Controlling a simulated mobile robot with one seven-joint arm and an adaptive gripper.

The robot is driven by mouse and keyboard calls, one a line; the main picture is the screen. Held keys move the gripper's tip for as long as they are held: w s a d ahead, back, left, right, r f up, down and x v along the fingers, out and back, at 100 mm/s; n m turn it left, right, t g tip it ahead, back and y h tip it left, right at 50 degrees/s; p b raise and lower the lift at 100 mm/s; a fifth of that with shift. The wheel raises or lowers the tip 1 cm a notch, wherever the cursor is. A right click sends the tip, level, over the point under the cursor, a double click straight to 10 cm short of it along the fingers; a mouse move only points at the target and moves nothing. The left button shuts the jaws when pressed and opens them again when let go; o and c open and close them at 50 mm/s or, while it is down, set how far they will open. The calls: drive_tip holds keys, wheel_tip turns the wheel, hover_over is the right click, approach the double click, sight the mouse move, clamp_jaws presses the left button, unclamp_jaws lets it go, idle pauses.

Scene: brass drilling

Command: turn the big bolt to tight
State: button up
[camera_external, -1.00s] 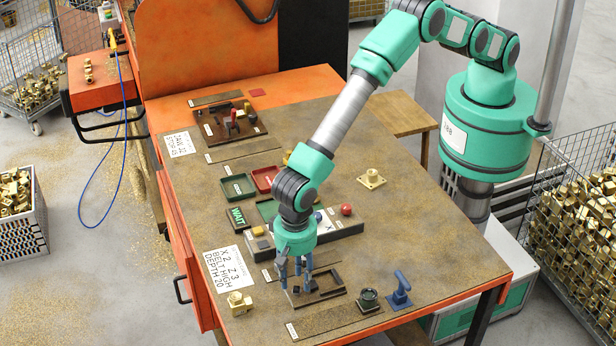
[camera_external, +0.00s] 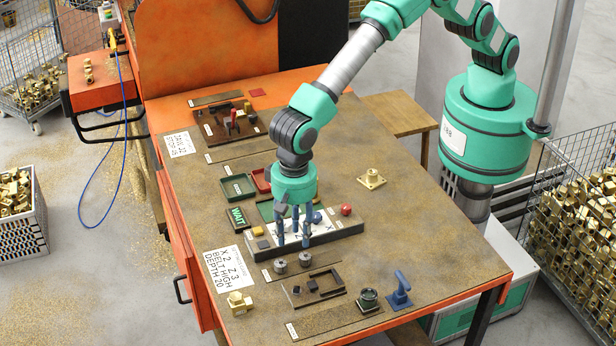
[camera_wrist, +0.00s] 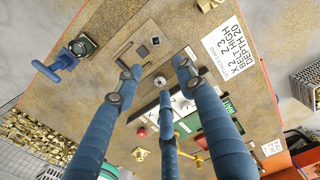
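Two round grey bolt-like heads, a left one (camera_external: 279,265) and a right one (camera_external: 305,259), stand on the table strip in front of the control panel (camera_external: 345,231). I cannot tell which is the big bolt. A round metal head also shows in the wrist view (camera_wrist: 140,154). My gripper (camera_external: 294,242) points down over the panel, just behind the two heads. In the wrist view its three blue fingers (camera_wrist: 160,80) are spread apart with nothing between them. I cannot tell whether the fingertips touch the panel.
A dark fixture plate (camera_external: 328,281) with small blocks lies in front. A brass part (camera_external: 239,303) stands front left, near a white card (camera_external: 230,276). The right side of the table is mostly clear.

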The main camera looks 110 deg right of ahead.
drive_tip(key=s+d+r+n+t+b, duration=0.1)
drive_tip(key=s+d+r+n+b, duration=0.2)
drive_tip(key=d+r, duration=0.6)
drive_tip(key=shift+s+r, duration=1.05)
drive_tip(key=shift+r, duration=0.4)
drive_tip(key=shift+c, duration=0.5)
drive_tip(key=shift+c, duration=0.9)
drive_tip(key=w+a+f+n+p, duration=0.1)
drive_tip(key=a+f+n, duration=0.2)
drive_tip(key=f+n, duration=0.2)
drive_tip(key=w+a+f+n+p, duration=0.1)
drive_tip(key=a+f+n, duration=0.3)
drive_tip(key=n, duration=0.8)
drive_tip(key=w+a+f+n+g+p, duration=0.1)
drive_tip(key=w+a+f+n, duration=0.2)
drive_tip(key=n, duration=0.6)
wheel_tip(320, 180, down, 3)
drive_tip(key=shift+w+a+r, duration=0.15)
drive_tip(key=shift+w+a, duration=0.1)
drive_tip(key=shift+a, duration=0.2)
